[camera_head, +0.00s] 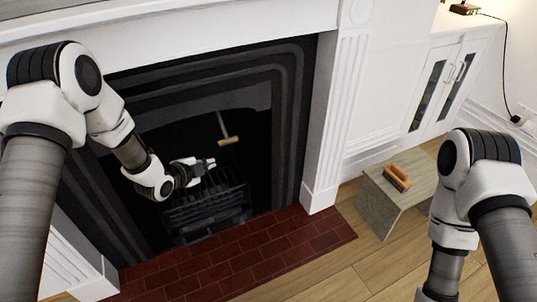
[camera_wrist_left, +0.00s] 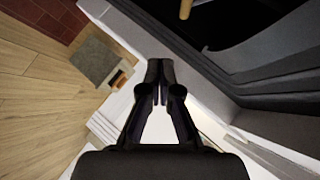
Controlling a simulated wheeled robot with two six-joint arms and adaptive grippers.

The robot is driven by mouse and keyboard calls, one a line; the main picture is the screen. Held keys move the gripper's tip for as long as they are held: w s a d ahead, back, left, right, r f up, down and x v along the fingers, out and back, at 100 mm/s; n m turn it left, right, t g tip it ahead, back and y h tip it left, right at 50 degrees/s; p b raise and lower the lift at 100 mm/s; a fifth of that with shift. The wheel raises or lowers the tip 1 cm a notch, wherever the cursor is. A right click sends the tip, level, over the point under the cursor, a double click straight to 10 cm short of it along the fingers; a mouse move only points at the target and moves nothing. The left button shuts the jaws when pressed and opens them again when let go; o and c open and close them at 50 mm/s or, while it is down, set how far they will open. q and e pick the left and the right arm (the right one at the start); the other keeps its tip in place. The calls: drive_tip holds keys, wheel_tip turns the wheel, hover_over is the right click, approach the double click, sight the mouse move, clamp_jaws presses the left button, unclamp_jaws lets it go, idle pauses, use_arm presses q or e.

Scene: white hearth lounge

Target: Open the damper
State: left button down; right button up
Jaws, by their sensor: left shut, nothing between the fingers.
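The damper handle (camera_head: 229,141) is a short wooden bar on the end of a thin metal rod. It hangs inside the dark fireplace opening, above and right of the grate. The handle's end also shows at the top edge of the left wrist view (camera_wrist_left: 186,9). My left gripper (camera_head: 209,163) is inside the fireplace opening, above the grate, just left of and below the handle in the head view. Its fingers (camera_wrist_left: 160,68) are shut with nothing between them, apart from the handle. My right gripper is out of view; only its arm shows at the right.
A black grate (camera_head: 205,208) stands in the fireplace under my left gripper. The dark surround (camera_head: 289,120) and white mantel frame the opening. A red brick hearth (camera_head: 262,254) lies in front. A brush (camera_head: 397,177) rests on a small stool (camera_head: 379,205) at right, beside white cabinets.

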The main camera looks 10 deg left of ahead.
use_arm(q)
drive_tip(key=w+b, duration=0.2)
drive_tip(key=w, duration=0.1)
drive_tip(key=t+b, duration=0.1)
drive_tip(key=b, duration=0.2)
approach(229, 142)
drive_tip(key=w+d, duration=0.2)
drive_tip(key=d, duration=0.2)
drive_tip(key=shift+w+a+f+b, duration=0.25)
drive_tip(key=shift+w+a+f, duration=0.15)
drive_tip(key=shift+w, duration=0.2)
drive_tip(key=shift+w+a+f+b, duration=0.2)
drive_tip(key=shift+w+a+f, duration=0.1)
drive_tip(key=shift+w+f, duration=0.25)
drive_tip(key=shift+w+a+f+b, duration=0.25)
drive_tip(key=shift+w+a+f, duration=0.1)
drive_tip(key=shift+w, duration=0.3)
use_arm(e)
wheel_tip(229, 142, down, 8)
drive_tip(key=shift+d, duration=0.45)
use_arm(q)
drive_tip(key=shift+f, duration=0.1)
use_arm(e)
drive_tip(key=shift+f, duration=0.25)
